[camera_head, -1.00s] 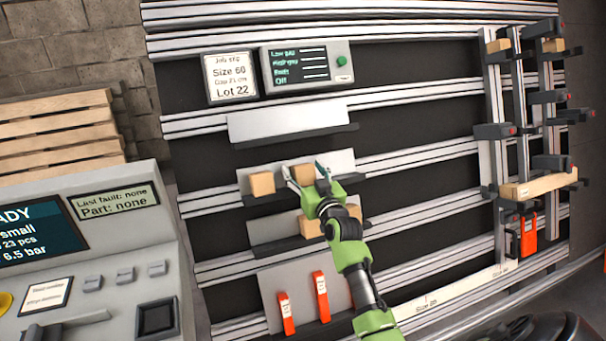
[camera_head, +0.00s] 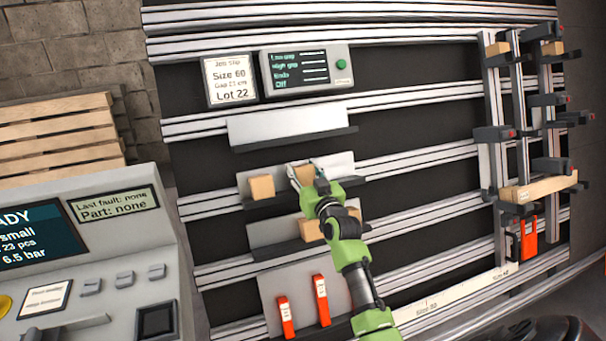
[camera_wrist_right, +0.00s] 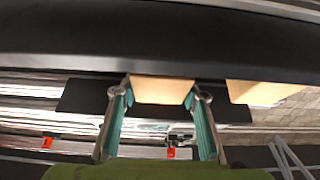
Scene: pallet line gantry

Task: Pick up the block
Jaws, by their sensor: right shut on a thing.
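In the right wrist view the block (camera_wrist_right: 162,89) sits between the tips of my right gripper (camera_wrist_right: 160,98), at the dark shelf edge. A second block (camera_head: 262,187) stands to the left on the same shelf and also shows in the wrist view (camera_wrist_right: 254,92). My left gripper is not in view.
A lower shelf (camera_head: 268,236) holds another block (camera_head: 311,229), partly hidden by my arm. The upper shelf (camera_head: 285,122) is empty. A console (camera_head: 120,225) stands at left; a clamp rack (camera_head: 497,120) with a wooden board stands at right.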

